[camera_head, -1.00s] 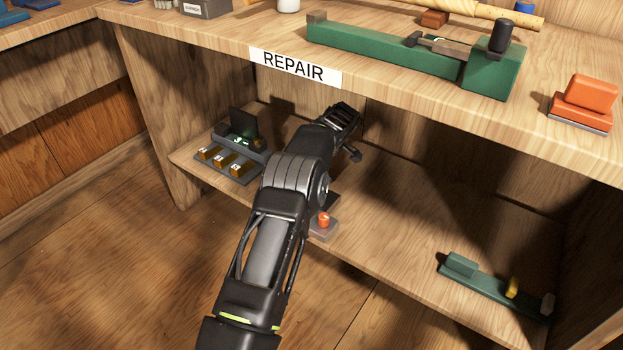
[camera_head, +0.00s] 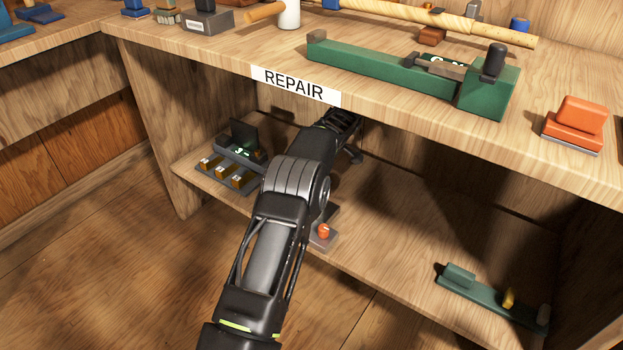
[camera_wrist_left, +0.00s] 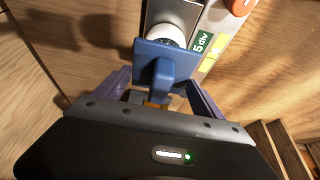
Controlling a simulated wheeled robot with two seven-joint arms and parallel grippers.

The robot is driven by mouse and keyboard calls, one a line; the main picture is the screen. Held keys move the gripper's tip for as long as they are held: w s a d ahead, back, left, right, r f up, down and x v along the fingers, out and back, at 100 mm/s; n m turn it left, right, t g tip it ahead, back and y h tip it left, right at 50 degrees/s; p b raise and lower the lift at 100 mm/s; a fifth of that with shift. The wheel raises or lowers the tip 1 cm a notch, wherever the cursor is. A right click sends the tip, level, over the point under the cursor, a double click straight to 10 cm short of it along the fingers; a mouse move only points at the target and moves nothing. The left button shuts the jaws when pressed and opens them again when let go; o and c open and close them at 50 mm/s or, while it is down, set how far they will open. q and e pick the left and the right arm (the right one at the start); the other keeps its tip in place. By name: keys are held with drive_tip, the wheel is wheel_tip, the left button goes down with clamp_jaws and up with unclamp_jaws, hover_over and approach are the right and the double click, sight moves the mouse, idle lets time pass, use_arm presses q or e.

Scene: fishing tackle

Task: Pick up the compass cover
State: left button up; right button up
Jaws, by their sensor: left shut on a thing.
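A blue plate with a raised grip tab, which looks like the compass cover (camera_wrist_left: 150,52), is in the left wrist view. My left gripper (camera_wrist_left: 158,88) is shut on its tab, with one finger on each side. Behind the plate is a grey device with a round white part (camera_wrist_left: 172,34) and a green "5 div" label. I cannot tell whether the plate touches it. In the head view my left arm reaches under the bench top, and the gripper (camera_head: 343,122) is dark there. The cover cannot be made out in that view. My right gripper is not in view.
The bench top (camera_head: 200,55) with the REPAIR sign overhangs the lower shelf (camera_head: 400,215). A grey tray with brass pieces (camera_head: 228,173) stands left of the arm, an orange-knobbed block (camera_head: 322,233) beside it. A green fixture (camera_head: 490,297) lies right. The shelf between is clear.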

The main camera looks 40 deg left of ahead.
use_arm(q)
drive_tip(key=d, duration=1.7)
drive_tip(key=shift+w+d+f+b, duration=0.2)
drive_tip(key=shift+d+b, duration=0.15)
drive_tip(key=shift+d, duration=0.05)
